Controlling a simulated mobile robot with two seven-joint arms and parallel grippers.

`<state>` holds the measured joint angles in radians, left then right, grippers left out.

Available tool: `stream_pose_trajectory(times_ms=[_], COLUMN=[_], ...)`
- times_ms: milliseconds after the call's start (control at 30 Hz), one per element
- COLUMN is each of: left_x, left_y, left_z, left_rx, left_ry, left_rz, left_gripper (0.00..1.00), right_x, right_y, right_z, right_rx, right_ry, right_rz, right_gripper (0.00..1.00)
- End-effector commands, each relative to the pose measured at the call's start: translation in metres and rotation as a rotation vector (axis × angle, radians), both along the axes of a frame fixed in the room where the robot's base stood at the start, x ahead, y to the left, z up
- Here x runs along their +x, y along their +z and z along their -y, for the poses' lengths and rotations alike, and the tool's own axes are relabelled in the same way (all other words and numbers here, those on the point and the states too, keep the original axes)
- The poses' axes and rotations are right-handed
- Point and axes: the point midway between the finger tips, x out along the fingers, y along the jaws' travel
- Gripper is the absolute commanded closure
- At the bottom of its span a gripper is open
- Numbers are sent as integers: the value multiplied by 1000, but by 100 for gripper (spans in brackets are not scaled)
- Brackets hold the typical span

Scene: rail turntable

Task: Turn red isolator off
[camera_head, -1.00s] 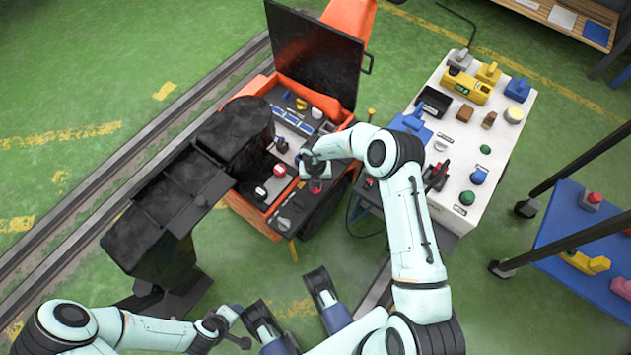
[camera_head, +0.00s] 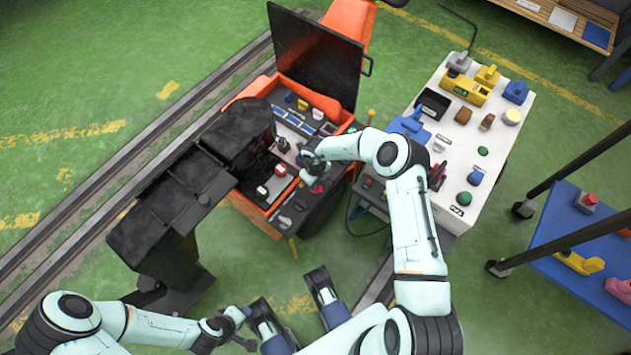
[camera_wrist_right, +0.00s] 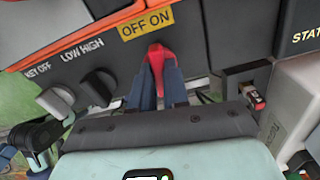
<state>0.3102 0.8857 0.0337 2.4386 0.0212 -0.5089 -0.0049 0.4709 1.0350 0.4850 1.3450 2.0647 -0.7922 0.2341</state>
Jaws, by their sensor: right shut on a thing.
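The red isolator handle (camera_wrist_right: 157,57) sits under a yellow OFF ON label (camera_wrist_right: 145,24) on a dark panel in the right wrist view. My right gripper (camera_wrist_right: 159,80) is shut on the handle, with one blue finger on each side. The handle's red tip stands above the fingers and points up toward the label. In the head view my right gripper (camera_head: 308,172) is at the panel of the orange machine (camera_head: 258,212), and the handle is hidden there. My left gripper (camera_head: 240,316) is low at left, away from the machine; its jaws are unclear.
A black socket with a small red part (camera_wrist_right: 248,88) is at right. A white table (camera_head: 448,210) with several parts stands right of the machine.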

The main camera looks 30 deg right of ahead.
Motion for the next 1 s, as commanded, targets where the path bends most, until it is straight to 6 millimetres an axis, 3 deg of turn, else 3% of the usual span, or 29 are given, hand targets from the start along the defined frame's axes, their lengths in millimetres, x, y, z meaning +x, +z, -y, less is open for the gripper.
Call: stream_pose_trajectory(times_ms=[567, 600, 667, 1000], left_x=[-1, -1, -1, -2], left_y=[1, 1, 1, 2], left_z=[1, 1, 1, 1], left_rx=[-2, -2, -1, -2], left_ry=[-1, -1, -1, -1], left_rz=[-4, -4, -4, -4], left_gripper=[57, 57, 57, 57], right_x=[0, 0, 0, 0], right_y=[0, 0, 0, 2], right_z=[0, 0, 0, 0], right_rx=[0, 0, 0, 0], right_ry=[34, 34, 34, 34], right_rz=[-1, -1, -1, 0], right_gripper=[100, 82, 62, 60])
